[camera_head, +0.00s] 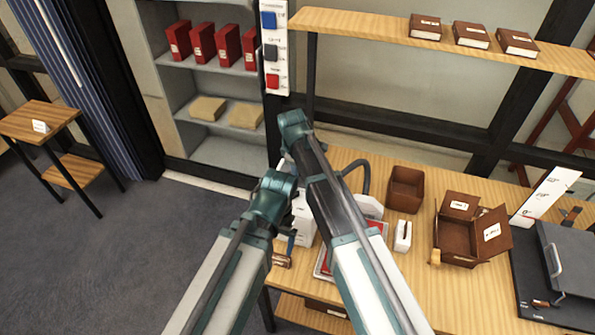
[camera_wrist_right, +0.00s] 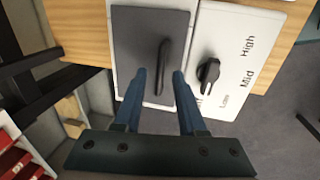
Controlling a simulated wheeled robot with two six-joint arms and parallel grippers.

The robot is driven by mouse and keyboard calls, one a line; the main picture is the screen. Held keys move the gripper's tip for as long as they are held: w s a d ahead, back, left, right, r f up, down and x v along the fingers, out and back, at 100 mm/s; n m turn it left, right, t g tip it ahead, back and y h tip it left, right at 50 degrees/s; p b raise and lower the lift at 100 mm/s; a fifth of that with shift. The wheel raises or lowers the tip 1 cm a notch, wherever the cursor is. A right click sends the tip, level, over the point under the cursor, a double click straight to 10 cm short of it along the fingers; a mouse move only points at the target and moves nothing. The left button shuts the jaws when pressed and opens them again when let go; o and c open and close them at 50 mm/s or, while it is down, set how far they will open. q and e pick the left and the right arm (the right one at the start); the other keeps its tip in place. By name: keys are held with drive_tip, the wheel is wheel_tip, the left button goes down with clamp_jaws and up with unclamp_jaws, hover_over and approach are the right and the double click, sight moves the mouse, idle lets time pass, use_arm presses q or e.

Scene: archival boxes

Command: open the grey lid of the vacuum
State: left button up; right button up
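The vacuum (camera_head: 304,222) is a white box on the table, largely hidden behind my arms in the head view. In the right wrist view its grey lid (camera_wrist_right: 128,48) lies flat on the white top and looks closed. A dark bar handle (camera_wrist_right: 162,66) stands on the lid. My right gripper (camera_wrist_right: 159,76) is open, with its two blue fingers either side of the handle; contact cannot be told. In the head view my right arm hides this gripper. My left arm ends near the vacuum's left side; its fingers are not clear.
A black knob (camera_wrist_right: 208,71) with Low, Mid and High marks sits beside the lid. A dark hose (camera_head: 359,168) rises behind the vacuum. An empty brown box (camera_head: 406,190), an open brown box (camera_head: 458,240) and a small white item (camera_head: 402,237) stand to its right.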

clamp_jaws()
idle(1.2)
